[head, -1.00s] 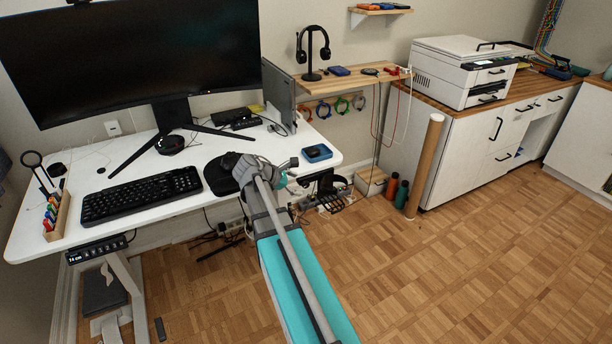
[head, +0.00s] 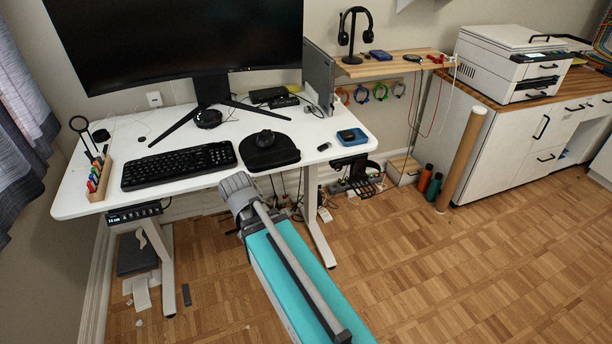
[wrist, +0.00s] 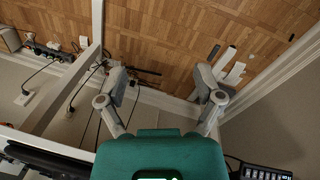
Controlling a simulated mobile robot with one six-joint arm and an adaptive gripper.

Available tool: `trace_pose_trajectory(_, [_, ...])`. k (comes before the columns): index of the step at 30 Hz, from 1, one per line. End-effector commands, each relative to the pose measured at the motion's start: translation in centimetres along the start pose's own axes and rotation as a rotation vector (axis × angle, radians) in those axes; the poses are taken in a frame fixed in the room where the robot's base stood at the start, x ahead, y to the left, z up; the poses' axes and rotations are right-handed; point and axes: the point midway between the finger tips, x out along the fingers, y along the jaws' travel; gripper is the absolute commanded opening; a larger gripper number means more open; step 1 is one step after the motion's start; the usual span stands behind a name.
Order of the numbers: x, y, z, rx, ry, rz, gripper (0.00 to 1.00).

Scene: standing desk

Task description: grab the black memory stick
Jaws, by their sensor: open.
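A small dark object (head: 323,147) lies on the desk top near the right edge, left of the blue tray. It may be the black memory stick, but it is too small to tell. A dark oblong piece (head: 186,294) lies on the floor by the desk's left leg; I cannot tell what it is. My gripper (wrist: 160,85) is open and empty in the wrist view, fingers wide apart over wall and floor. In the head view my arm ends in front of the desk's front edge, its fingers hidden.
The white desk (head: 90,195) carries a keyboard (head: 180,165), a mouse pad (head: 283,155), a monitor (head: 170,45) and a blue tray (head: 352,136). Cables and a power strip (wrist: 48,52) lie under it. White strips (wrist: 228,62) lie on the floor. Open floor spreads at the right.

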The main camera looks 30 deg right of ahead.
Motion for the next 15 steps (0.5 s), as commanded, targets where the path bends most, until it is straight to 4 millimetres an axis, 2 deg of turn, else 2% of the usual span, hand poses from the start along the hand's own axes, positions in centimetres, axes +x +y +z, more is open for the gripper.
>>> trace_pose_trajectory(1, [-0.1, -1.5, 0.6, 0.031, 0.003, -0.035, 0.85])
trace_pose_trajectory(3, [-0.3, -3.0, 0.9, 0.073, 0.003, -0.077, 0.85])
trace_pose_trajectory(6, [-0.4, -4.3, 1.3, 0.117, 0.0, -0.116, 0.85])
trace_pose_trajectory(15, [-0.5, -5.1, 1.4, 0.142, -0.003, -0.138, 0.85])
